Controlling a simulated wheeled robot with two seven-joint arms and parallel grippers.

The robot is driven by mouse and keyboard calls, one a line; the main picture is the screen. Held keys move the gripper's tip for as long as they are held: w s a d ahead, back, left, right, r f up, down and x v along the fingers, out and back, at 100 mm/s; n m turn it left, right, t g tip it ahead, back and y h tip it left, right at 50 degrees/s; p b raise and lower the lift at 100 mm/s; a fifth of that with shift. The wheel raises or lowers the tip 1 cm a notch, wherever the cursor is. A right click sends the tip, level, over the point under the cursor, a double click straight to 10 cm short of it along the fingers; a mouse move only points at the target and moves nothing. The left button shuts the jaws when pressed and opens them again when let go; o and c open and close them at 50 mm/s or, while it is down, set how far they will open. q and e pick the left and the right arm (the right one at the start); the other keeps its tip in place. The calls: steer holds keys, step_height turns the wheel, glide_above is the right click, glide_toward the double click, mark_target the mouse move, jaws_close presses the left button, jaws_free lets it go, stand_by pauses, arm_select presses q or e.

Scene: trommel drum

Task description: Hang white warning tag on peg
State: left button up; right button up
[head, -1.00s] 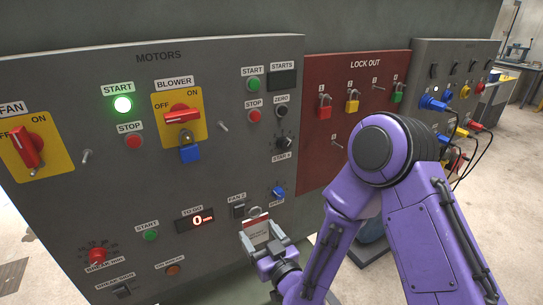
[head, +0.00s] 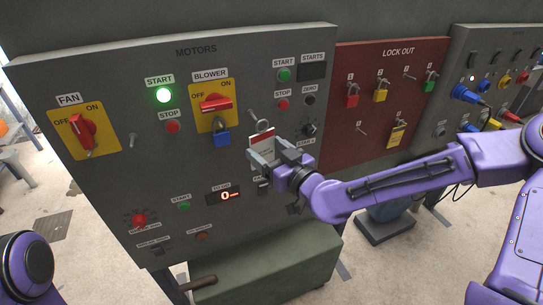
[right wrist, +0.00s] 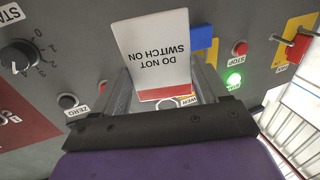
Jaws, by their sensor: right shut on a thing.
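The white warning tag (head: 262,147) has a red band and a metal ring at its top. My right gripper (head: 277,158) is shut on it and holds it upright in front of the motors panel. In the right wrist view the tag (right wrist: 158,50) reads "DO NOT SWITCH ON" upside down, between the fingers (right wrist: 166,88). A bare metal peg (head: 253,116) sticks out right of the blower switch. The tag's ring is just below and right of this peg; whether they touch I cannot tell. Another peg (head: 131,140) is beside the fan switch. My left gripper is out of view.
A blue padlock (head: 222,136) hangs at the blower switch (head: 215,103), left of the peg. The red lock-out board (head: 345,127) holds several padlocks and a yellow tag (head: 397,134). A green box-like block (head: 270,262) stands below the panel.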

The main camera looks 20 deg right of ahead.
steer(key=shift+w+a+f+b, duration=0.15)
steer(key=shift+w+b, duration=0.1)
steer(key=shift+w, duration=1)
steer(key=shift+w+d+f+b, duration=0.1)
steer(key=shift+w+b, duration=0.1)
steer(key=shift+w, duration=1)
steer(key=shift+w+a+f+b, duration=0.1)
steer(key=shift+w+f+b, duration=0.1)
steer(key=shift+w+b, duration=0.15)
steer(key=shift+w+f+b, duration=0.2)
steer(key=shift+w, duration=0.25)
steer(key=o, duration=1.1)
steer(key=shift+c, duration=0.2)
steer(key=b+v, duration=0.2)
steer(key=v, duration=0.7)
steer(key=shift+s+r, duration=0.1)
steer(key=shift+s, duration=0.25)
steer(key=shift+s+d, duration=0.25)
steer(key=shift+s, duration=0.2)
